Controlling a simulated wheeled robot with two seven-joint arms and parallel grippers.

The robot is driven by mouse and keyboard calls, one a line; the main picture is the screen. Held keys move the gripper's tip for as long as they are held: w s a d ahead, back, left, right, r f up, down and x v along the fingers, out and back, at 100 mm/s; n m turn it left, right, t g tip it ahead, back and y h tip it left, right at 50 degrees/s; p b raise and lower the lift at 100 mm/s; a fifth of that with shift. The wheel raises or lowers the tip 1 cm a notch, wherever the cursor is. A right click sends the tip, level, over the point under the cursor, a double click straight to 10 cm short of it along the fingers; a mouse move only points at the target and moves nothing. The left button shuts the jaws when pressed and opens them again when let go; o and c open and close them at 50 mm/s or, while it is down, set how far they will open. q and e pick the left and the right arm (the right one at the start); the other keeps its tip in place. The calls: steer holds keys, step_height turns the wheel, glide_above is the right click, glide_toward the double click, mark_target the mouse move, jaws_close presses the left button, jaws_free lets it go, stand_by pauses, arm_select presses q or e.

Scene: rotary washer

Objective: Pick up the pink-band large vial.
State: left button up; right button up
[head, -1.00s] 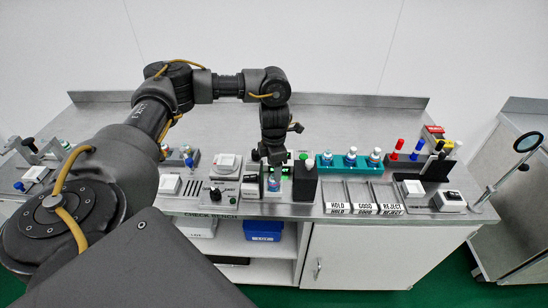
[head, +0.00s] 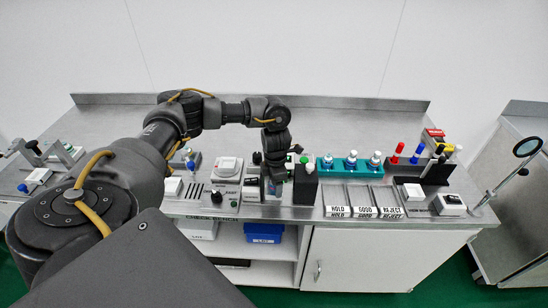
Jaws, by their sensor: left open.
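A large vial (head: 275,188) stands in the check station near the bench's front edge; a pinkish-purple tint shows on it, but its band is too small to read surely. My left gripper (head: 277,177) points down over this vial, open, its fingers at the vial's upper part. The gripper hides most of the vial, and I cannot tell whether the fingers touch it. My right gripper is not in view.
A black block (head: 305,184) with white- and green-topped items stands close right of the gripper. A grey device (head: 226,177) with a black knob stands to its left. A teal rack (head: 340,168) holds several vials. Trays marked hold, good and reject (head: 364,194) lie in front.

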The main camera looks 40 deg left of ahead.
arm_select(q)
steer(key=c, duration=1.2)
steer(key=shift+o, duration=0.2)
steer(key=shift+r, duration=0.45)
step_height(320, 180, up, 3)
steer(key=shift+f, duration=0.2)
steer(key=s+d+r+b, duration=0.2)
steer(key=s+d+r, duration=0.6)
steer(key=d, duration=0.3)
steer(key=shift+d+r, duration=0.35)
steer(key=shift+r, duration=0.4)
